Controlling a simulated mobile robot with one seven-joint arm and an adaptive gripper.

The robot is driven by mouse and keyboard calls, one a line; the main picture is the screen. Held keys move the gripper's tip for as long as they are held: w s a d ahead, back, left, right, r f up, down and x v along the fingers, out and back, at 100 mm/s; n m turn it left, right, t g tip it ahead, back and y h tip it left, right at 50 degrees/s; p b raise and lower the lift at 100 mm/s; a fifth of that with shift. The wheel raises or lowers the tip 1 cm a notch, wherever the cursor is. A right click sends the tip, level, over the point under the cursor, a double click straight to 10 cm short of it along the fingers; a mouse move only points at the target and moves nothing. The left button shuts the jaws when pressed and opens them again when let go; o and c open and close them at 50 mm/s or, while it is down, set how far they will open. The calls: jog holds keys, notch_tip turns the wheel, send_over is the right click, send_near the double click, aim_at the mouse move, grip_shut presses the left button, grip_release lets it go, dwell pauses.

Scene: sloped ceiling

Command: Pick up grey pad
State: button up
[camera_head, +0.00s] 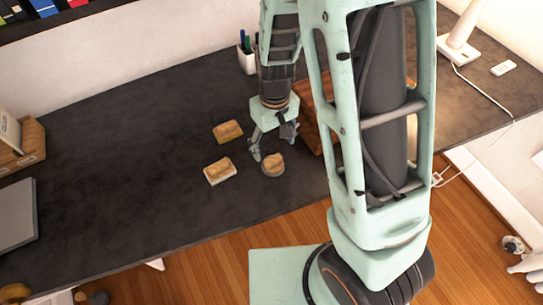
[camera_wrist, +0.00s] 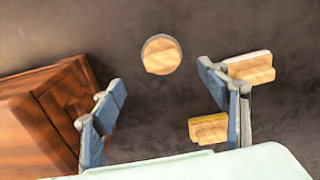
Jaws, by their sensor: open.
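Three small pads with tan, wood-like tops lie on the dark desk. The round one has a thin grey rim and appears to be the grey pad (camera_head: 273,164); it also shows in the wrist view (camera_wrist: 161,55), just beyond the fingertips. A rectangular pad with a white base (camera_head: 219,171) and one with a yellow base (camera_head: 228,131) lie to its left in the head view. My gripper (camera_head: 272,147) is open and empty above the desk, close to the grey pad. In the wrist view its two blue-grey fingers (camera_wrist: 162,80) are spread wide, with bare desk between them.
A reddish-brown wooden box (camera_wrist: 50,115) stands close to one finger; my arm partly hides it in the head view. A pen cup (camera_head: 247,60) stands at the back. The dark desk (camera_head: 110,140) is clear left of the pads.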

aim_at(274, 159)
notch_tip(274, 159, down, 2)
jog(key=f, duration=0.4)
jog(key=shift+s+f, duration=0.15)
jog(key=shift+s, duration=0.2)
jog(key=shift+w+a+f, duration=0.1)
jog(key=shift+f, duration=0.5)
jog(key=shift+c, duration=0.2)
jog(key=c, duration=1.2)
